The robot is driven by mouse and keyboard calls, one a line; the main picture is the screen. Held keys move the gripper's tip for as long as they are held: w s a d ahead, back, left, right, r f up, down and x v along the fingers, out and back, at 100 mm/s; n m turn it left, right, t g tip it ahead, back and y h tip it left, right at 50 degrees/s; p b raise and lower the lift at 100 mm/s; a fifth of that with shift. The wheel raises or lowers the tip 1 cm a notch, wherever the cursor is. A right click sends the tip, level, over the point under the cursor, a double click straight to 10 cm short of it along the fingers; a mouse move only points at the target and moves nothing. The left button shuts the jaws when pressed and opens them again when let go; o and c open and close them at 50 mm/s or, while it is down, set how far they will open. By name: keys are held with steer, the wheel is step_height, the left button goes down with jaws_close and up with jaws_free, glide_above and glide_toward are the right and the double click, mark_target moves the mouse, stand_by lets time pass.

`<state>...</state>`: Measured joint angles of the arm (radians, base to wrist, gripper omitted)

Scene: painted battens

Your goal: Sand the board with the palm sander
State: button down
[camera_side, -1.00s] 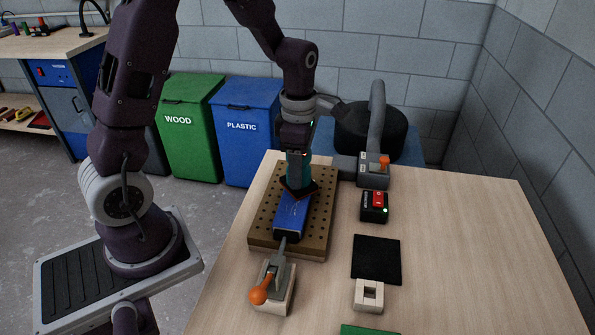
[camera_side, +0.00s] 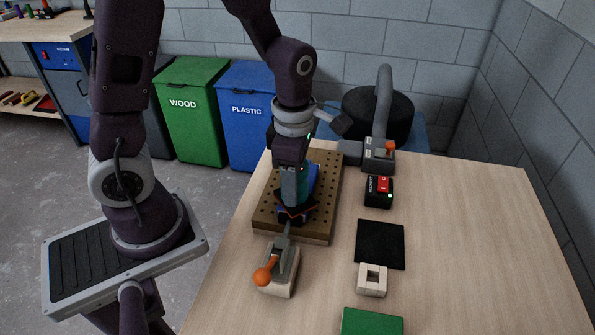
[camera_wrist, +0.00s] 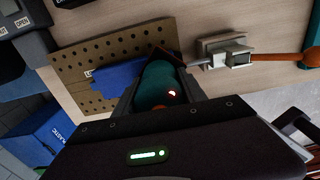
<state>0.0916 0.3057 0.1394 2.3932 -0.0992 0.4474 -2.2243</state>
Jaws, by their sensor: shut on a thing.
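The blue board (camera_side: 314,177) lies on a brown perforated bench block (camera_side: 325,208); its far part shows and its near part is hidden by the sander. In the wrist view the board (camera_wrist: 118,76) runs left from under the sander. My gripper (camera_side: 291,180) is shut on the palm sander, which has a teal body (camera_wrist: 158,84) and a dark square pad (camera_side: 298,215). The sander is over the board's near end, close to the clamp. The pad appears to be on the board, but contact cannot be made out. A toggle clamp (camera_side: 281,268) with an orange knob reaches the board's near end.
A switch box (camera_side: 379,191) with a red rocker and lit green lamp stands right of the block. Behind it a grey hose (camera_side: 385,108) rises by a black drum (camera_side: 377,112). A black mat (camera_side: 380,244), pale holder (camera_side: 372,280) and green pad (camera_side: 372,321) lie right. The table's right side is clear.

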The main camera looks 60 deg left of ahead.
steer(key=shift+s+d+r, duration=0.1)
steer(key=shift+s+r, duration=0.05)
steer(key=shift+r, duration=4.05)
